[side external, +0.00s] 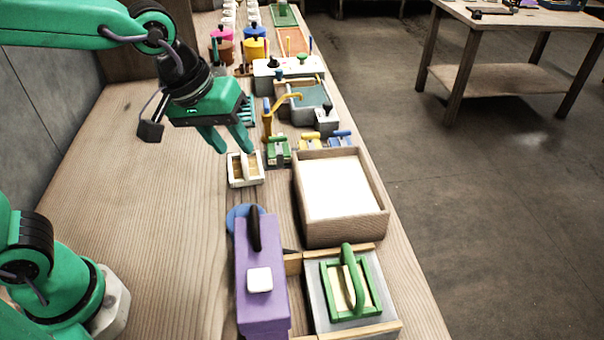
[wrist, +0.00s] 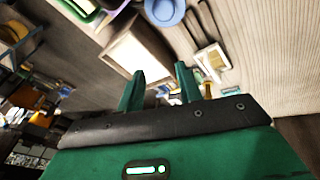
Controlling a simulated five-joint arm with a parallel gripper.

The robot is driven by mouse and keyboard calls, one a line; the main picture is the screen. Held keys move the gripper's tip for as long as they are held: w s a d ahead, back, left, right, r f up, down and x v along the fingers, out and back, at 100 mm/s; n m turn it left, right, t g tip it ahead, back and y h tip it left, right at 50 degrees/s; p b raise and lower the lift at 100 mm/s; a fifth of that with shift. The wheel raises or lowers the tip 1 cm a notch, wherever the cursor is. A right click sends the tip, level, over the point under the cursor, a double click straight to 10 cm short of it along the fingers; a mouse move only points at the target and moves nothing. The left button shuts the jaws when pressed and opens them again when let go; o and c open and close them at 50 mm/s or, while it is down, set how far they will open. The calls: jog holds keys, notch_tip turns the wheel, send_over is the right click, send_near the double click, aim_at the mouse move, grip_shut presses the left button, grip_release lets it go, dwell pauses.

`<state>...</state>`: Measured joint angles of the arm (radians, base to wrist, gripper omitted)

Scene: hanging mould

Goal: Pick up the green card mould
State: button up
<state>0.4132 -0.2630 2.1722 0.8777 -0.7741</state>
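A green frame with a tall arched green handle (side external: 350,287) lies on a grey slab at the front right in the side external view. Part of a green frame shows at the top left of the wrist view (wrist: 84,12). A smaller green block-like piece with a handle (side external: 278,152) stands mid-bench, left of an orange-yellow one and a blue one. I cannot tell for sure which is the card mould. My gripper (side external: 232,148) is above the bench, near the small two-part box, with its fingers apart and nothing between them. The wrist view also shows the fingers apart (wrist: 160,88).
A wooden tray with a white filling (side external: 384,213) stands right of my gripper. A purple box (side external: 260,295) stands in front, beside a blue disc (side external: 237,215). A small two-part box (side external: 245,183) lies below my gripper. The bench's left side is clear.

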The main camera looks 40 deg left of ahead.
jog(key=w+d+f+n+g, duration=0.1)
jog(key=w+d+f+n, duration=0.15)
jog(key=d, duration=0.85)
jog(key=n+g, duration=0.1)
jog(key=n, duration=0.1)
send_over(355, 274)
jog(key=s, duration=0.1)
notch_tip(355, 274, down, 6)
jog(key=shift+w+f, duration=0.15)
jog(key=shift+f, duration=1.15)
jog(key=shift+w+f, duration=0.2)
jog(key=shift+f, duration=1.1)
jog(key=shift+w+f, duration=0.15)
jog(key=shift+f, duration=1.15)
grip_shut()
